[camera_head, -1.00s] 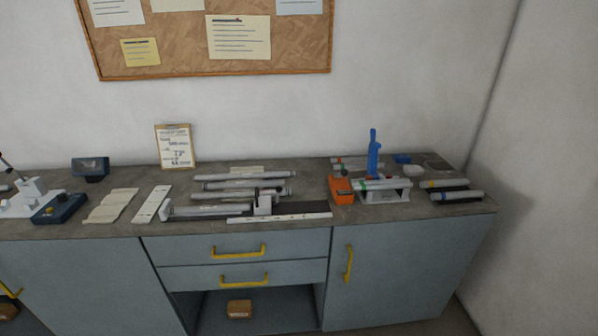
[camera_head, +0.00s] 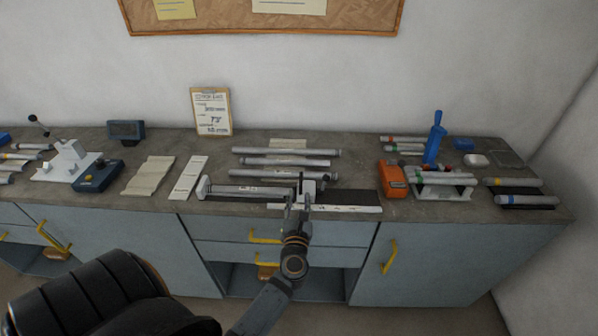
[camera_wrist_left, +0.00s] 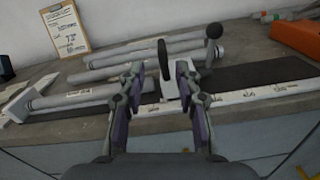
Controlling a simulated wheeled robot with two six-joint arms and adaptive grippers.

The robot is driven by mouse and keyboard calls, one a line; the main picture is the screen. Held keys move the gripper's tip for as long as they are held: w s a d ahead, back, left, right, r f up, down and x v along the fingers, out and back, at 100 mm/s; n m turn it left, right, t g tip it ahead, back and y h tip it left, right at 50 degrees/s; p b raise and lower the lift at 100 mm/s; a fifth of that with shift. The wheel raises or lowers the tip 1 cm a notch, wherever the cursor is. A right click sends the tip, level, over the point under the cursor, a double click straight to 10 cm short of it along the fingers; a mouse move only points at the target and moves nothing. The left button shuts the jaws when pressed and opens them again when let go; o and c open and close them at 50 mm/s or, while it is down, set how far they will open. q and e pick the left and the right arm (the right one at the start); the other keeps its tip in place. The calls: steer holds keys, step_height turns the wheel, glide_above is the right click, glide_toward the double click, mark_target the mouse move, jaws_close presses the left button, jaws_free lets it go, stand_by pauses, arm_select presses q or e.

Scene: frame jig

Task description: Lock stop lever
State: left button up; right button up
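The white stop block (camera_head: 308,187) sits on the ruled jig rail (camera_head: 340,208) at the bench's front. In the left wrist view, a dark upright paddle-shaped piece (camera_wrist_left: 164,60) rises at the stop block (camera_wrist_left: 170,89), and a dark ball-ended lever (camera_wrist_left: 214,31) stands to its right. I cannot tell which one locks the stop. My left gripper (camera_head: 297,202) is over the bench's front edge, close in front of the stop. In the wrist view, the left gripper's fingers (camera_wrist_left: 158,72) are apart, with the paddle between them in the picture; contact is unclear. My right gripper is out of view.
A grey tube (camera_head: 255,192) lies along the jig left of the stop, with several tubes (camera_head: 285,161) behind. An orange device (camera_head: 392,179) and a white rack (camera_head: 444,191) stand to the right. A clipboard (camera_head: 211,111) leans on the wall.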

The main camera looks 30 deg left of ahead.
mark_target(300, 184)
arm_select(q)
steer(key=w, duration=0.1)
steer(key=w+a+p, duration=0.1)
steer(key=w+r, duration=0.1)
steer(key=shift+w+a, duration=0.1)
steer(key=shift+a, duration=0.15)
steer(key=x, duration=0.3)
steer(key=f+p+x, duration=0.1)
steer(key=x, duration=0.1)
steer(key=shift+w+a, duration=0.1)
steer(key=shift+a, duration=0.1)
steer(key=shift+w+a, duration=0.15)
steer(key=shift+w, duration=0.15)
steer(key=shift+w+r, duration=0.1)
steer(key=shift+w, duration=0.1)
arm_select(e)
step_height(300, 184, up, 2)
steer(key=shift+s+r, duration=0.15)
arm_select(q)
steer(key=shift+a, duration=0.1)
steer(key=c, duration=0.7)
jaws_close()
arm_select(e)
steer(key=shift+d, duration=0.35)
